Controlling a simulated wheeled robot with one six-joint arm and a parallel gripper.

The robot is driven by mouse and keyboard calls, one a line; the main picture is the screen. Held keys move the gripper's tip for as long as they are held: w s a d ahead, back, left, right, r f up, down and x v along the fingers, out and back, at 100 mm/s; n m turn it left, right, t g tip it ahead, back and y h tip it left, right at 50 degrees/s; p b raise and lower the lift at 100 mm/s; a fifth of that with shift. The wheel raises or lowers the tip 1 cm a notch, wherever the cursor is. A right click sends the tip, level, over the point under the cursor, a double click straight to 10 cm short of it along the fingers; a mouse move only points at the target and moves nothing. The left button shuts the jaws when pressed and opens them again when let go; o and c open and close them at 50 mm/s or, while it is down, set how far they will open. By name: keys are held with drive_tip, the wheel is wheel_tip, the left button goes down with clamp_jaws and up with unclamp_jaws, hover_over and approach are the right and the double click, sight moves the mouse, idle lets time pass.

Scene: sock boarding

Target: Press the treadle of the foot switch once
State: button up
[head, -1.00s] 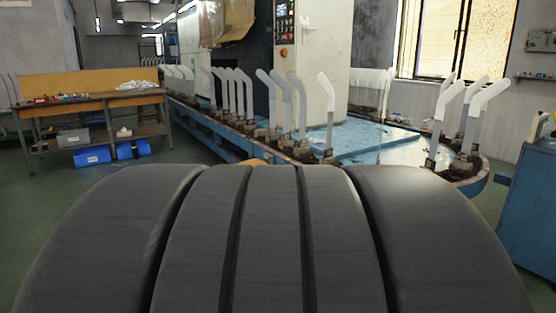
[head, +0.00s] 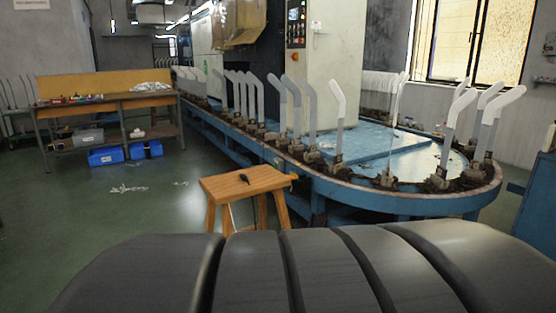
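No foot switch or treadle can be made out in the head view. A small dark object (head: 244,178) lies on top of a wooden stool (head: 228,187) in the middle of the view; it is too small to tell what it is. My gripper is not in the picture. A large dark grey ribbed shape fills the bottom of the view and hides the floor just in front.
Behind the stool stands a blue oval boarding machine (head: 408,202) with several upright sock forms (head: 338,110). A workbench (head: 110,101) with blue bins (head: 104,157) is at the left. Pale scraps (head: 128,189) lie on the green floor (head: 100,225), which is mostly clear at left.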

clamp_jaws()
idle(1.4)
